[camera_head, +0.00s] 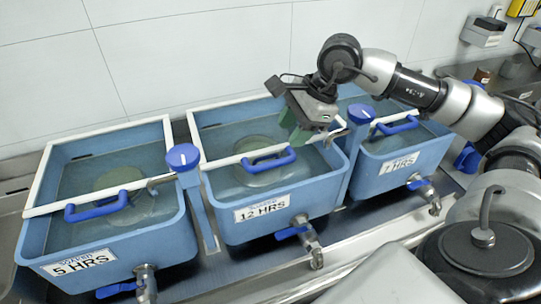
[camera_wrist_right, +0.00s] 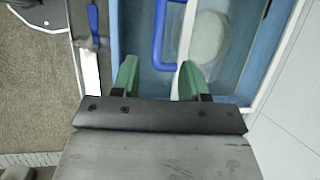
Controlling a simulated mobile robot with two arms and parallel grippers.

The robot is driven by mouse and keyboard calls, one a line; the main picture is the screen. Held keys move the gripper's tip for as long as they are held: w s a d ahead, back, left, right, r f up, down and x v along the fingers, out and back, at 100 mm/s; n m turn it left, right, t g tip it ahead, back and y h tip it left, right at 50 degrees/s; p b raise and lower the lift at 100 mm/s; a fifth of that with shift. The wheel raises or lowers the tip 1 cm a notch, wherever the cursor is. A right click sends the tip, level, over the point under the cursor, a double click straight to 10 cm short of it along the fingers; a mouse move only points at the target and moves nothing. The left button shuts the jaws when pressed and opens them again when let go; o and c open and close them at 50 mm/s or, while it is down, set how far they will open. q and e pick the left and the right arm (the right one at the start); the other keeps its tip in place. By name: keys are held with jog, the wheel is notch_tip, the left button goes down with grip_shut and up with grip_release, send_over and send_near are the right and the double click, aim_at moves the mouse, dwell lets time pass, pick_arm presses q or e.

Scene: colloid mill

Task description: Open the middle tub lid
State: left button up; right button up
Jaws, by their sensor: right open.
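The middle tub (camera_head: 318,205) is blue, labelled 12 HRS, and stands between two similar tubs. Its clear lid has a white front bar (camera_head: 225,161) and a blue handle (camera_head: 268,160), and appears to lie flat. My right gripper (camera_head: 295,127) is open and empty, its green fingertips pointing down above the right part of this tub, behind and right of the handle. My left gripper is not in view.
The 5 HRS tub (camera_head: 165,240) stands at left and the 7 HRS tub (camera_head: 400,165) at right, under my right arm. Blue-capped posts (camera_head: 183,157) stand between tubs. Valves (camera_head: 307,230) stick out in front. A tiled white wall (camera_head: 180,50) is behind.

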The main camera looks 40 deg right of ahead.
aim_at(271, 163)
jog(key=p+x, duration=0.1)
jog(key=x, duration=0.8)
jog(key=shift+w+a+f+p, duration=0.15)
jog(key=shift+a+f+p, duration=0.1)
jog(key=shift+f+p, duration=0.1)
grip_shut()
